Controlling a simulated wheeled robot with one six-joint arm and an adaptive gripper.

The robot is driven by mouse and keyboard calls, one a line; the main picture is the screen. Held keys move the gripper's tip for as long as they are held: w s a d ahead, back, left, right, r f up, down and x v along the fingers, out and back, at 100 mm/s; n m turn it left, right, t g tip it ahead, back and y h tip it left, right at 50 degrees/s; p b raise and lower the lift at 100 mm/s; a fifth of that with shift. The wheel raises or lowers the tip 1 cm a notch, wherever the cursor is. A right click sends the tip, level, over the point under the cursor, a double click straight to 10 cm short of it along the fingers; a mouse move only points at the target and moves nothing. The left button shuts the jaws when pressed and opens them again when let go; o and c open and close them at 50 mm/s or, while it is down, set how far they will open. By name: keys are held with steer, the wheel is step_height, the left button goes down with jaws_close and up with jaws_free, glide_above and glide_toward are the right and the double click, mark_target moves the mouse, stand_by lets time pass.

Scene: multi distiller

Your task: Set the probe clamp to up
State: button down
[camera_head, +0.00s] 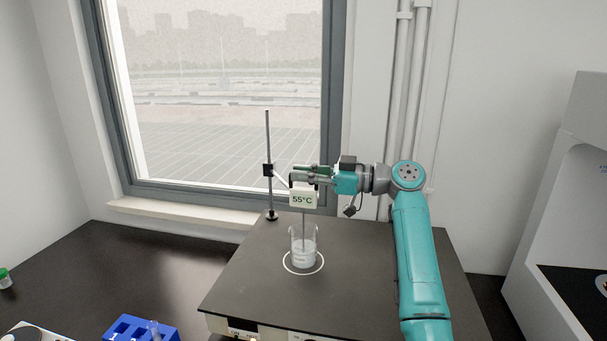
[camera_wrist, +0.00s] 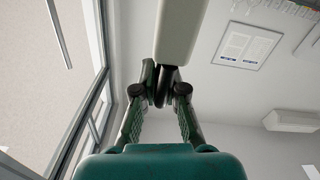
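The probe clamp (camera_head: 280,179) reaches from a black boss on the upright stand rod (camera_head: 267,135) toward the right. A white display reading 55°C (camera_head: 303,199) hangs at its end, with a thin probe (camera_head: 304,223) below it. The probe's lower end is inside a glass beaker (camera_head: 302,252) of pale liquid on the hotplate. My gripper (camera_head: 300,174) is at the clamp's outer end, just above the display. In the wrist view its fingers (camera_wrist: 165,90) close in on a dark part of the clamp, beneath a pale bar (camera_wrist: 180,32). The exact contact is partly hidden.
The wide dark hotplate top (camera_head: 375,275) bears the beaker inside a white ring. A blue rack (camera_head: 140,329) stands at the front left. The window (camera_head: 225,90) and wall are behind. A white cabinet (camera_head: 565,200) stands at the right. Space left of the rod is clear.

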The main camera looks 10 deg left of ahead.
steer(key=shift+r, duration=0.15)
step_height(320, 180, up, 14)
steer(key=shift+f, duration=0.25)
steer(key=c, duration=1.2)
jaws_free()
steer(key=shift+d, duration=0.1)
steer(key=shift+c, duration=0.2)
steer(key=shift+f, duration=0.1)
steer(key=d, duration=1.2)
steer(key=shift+s, duration=0.2)
